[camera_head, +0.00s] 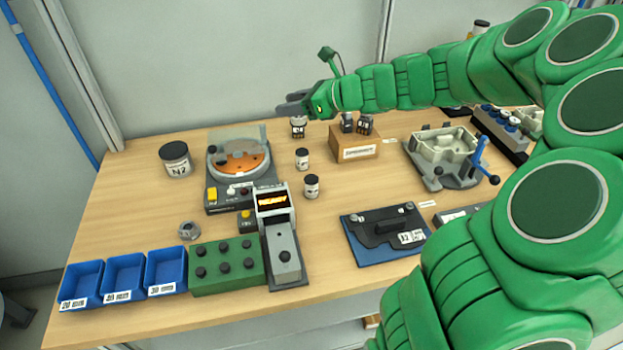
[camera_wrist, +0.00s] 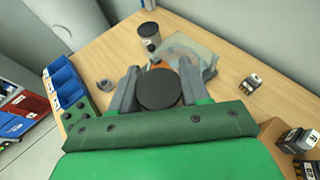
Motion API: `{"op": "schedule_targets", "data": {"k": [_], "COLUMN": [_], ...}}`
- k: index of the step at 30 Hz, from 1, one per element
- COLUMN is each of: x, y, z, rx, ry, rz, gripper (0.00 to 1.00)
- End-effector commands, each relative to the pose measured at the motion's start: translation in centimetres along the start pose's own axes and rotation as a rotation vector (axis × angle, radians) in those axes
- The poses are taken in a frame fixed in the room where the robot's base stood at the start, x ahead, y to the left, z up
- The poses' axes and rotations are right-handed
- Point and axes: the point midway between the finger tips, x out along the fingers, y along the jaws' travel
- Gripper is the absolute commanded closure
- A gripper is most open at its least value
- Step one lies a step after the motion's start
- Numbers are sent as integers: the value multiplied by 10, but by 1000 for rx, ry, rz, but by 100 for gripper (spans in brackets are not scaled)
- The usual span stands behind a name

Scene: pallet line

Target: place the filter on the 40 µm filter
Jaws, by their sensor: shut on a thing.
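My gripper (camera_head: 287,105) is at the back of the table, raised above it. In the wrist view its two fingers (camera_wrist: 158,82) are shut on a dark round piece (camera_wrist: 158,91), which may be the filter. In the head view I cannot make this piece out. Three blue bins with white labels stand in a row at the front left. The middle bin (camera_head: 122,279) seems to read 40; the left bin (camera_head: 80,287) seems to read 20 and the right bin (camera_head: 165,270) 30. They also show at the left of the wrist view (camera_wrist: 66,87), well away from my gripper.
A machine with an orange disc (camera_head: 238,163) and clear cover stands at mid-left, beside a dark-lidded jar (camera_head: 175,162). Two small jars (camera_head: 302,160) stand right of it. A green button box (camera_head: 227,270) adjoins the bins. A cardboard box (camera_head: 357,152) carries small dark blocks.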

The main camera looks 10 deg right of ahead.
Motion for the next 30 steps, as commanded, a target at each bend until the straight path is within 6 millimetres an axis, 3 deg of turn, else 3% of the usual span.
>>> {"op": "schedule_targets", "data": {"k": [14, 30], "x": [-33, -2], "y": [-9, -7], "z": [-4, -73], "rx": [1, 5], "ry": [2, -2], "rz": [-4, 1], "gripper": [83, 83]}}
